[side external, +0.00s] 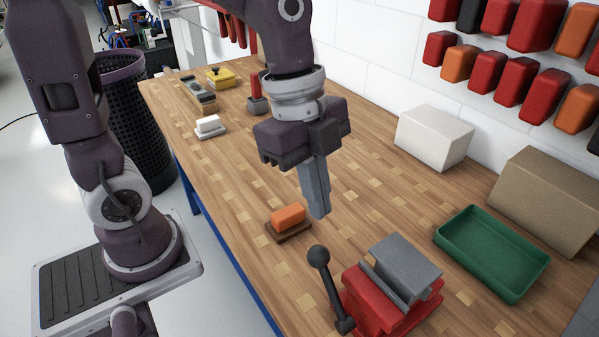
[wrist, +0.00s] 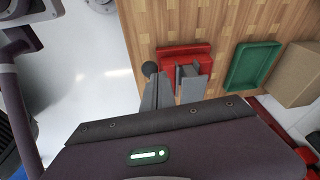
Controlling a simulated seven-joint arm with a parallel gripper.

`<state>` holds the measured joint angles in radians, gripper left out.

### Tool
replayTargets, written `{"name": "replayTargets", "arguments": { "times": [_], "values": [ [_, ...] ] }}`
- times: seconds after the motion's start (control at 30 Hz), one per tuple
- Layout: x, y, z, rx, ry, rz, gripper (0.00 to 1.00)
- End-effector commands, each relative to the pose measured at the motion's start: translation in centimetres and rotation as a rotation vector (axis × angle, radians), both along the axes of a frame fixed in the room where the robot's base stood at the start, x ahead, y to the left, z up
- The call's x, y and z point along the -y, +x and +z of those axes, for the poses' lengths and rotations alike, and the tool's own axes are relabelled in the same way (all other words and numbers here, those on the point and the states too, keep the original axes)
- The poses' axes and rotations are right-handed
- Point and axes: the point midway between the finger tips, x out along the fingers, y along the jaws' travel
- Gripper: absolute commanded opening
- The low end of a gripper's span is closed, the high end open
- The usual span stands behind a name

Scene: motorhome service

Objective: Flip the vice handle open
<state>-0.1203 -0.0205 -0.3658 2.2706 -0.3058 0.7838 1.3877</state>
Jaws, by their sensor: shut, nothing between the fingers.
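The vice has a red base (side external: 362,303) and grey jaw blocks (side external: 407,262), and stands near the front edge of the wooden bench. Its dark handle (side external: 328,284) with a round ball end rises upright and slightly tilted at the vice's left side. In the wrist view the red vice (wrist: 170,58) is ahead of the fingers, with the handle's ball (wrist: 150,69) close to the fingertips. My gripper (side external: 319,214) is shut and empty, pointing down above the bench, behind the handle and apart from it. In the wrist view my gripper (wrist: 157,78) hides part of the handle.
An orange block on a brown base (side external: 287,219) sits left of the vice. A green tray (side external: 491,252), a tan box (side external: 545,200) and a white box (side external: 434,137) stand right. A white block on a dish (side external: 209,126) is farther back.

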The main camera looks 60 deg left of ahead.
Motion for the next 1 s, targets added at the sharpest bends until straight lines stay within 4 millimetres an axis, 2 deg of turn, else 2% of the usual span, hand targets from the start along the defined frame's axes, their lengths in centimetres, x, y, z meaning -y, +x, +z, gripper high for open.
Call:
{"name": "replayTargets", "arguments": {
  "times": [0.1, 0.3, 0.7, 0.77, 0.87, 1.0],
  "values": [
    [-2.3, -0.1, 0.6, 0.002, -0.001, 0.002, 0.0],
    [-4.4, -0.1, 1.1, 0.003, -0.001, -0.002, 0.0],
    [-4.8, -0.4, 1.3, 0.008, 0.005, 0.03, 0.0],
    [-5.3, -1.2, 1.9, 0.019, 0.022, 0.138, 0.0],
    [-6.8, -3.4, 3.4, 0.065, 0.034, 0.473, 0.0],
    [-9.1, -6.5, 4.8, 0.139, -0.047, 0.98, 0.0]
  ]
}}
